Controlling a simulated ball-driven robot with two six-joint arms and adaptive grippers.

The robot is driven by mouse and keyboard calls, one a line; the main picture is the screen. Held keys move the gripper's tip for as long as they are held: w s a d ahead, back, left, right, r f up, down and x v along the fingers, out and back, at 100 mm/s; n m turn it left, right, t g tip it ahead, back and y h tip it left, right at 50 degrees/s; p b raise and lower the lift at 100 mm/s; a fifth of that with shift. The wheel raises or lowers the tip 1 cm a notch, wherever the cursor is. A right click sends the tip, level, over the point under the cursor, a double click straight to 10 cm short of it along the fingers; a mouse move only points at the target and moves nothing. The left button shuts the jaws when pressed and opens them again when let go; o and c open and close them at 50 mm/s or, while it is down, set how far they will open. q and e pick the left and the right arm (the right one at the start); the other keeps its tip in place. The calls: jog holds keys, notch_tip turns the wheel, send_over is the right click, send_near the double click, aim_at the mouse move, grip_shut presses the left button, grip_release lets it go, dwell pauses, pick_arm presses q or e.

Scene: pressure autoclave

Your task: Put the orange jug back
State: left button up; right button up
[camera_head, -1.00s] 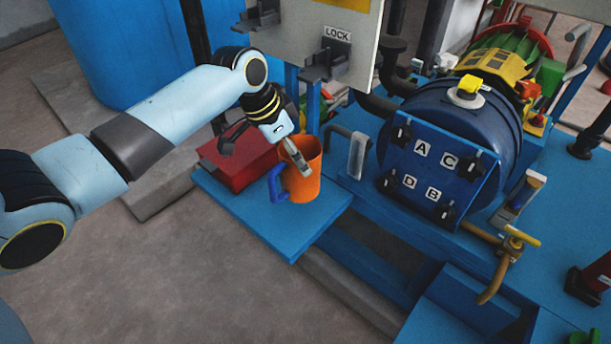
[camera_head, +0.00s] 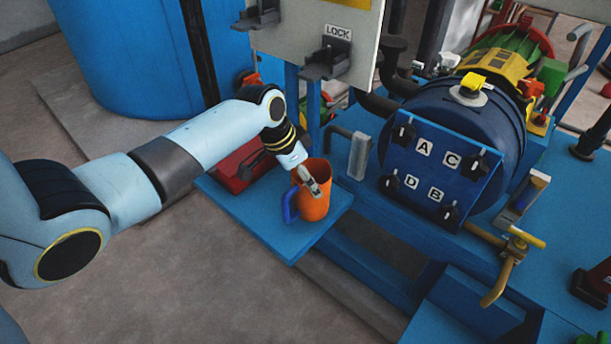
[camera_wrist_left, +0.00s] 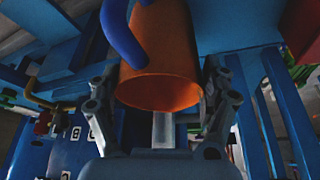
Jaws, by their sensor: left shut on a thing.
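The orange jug (camera_head: 316,209) is upright at the right part of the blue side shelf (camera_head: 262,224), with its blue handle (camera_head: 288,206) facing left. I cannot tell whether its base touches the shelf or is just above it. My left gripper (camera_head: 312,184) is shut on the jug's rim and wall from above. In the left wrist view the jug (camera_wrist_left: 162,45) sits between the fingers (camera_wrist_left: 162,105), with its open rim toward the camera. My right gripper is not in view.
A grey-handled bracket (camera_head: 357,155) stands close to the right. The blue autoclave with its lettered panel (camera_head: 438,172) is farther right. The shelf's front left part is bare.

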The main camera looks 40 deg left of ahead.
pick_arm(q)
jog(key=o, duration=1.6)
jog(key=shift+f, duration=0.1)
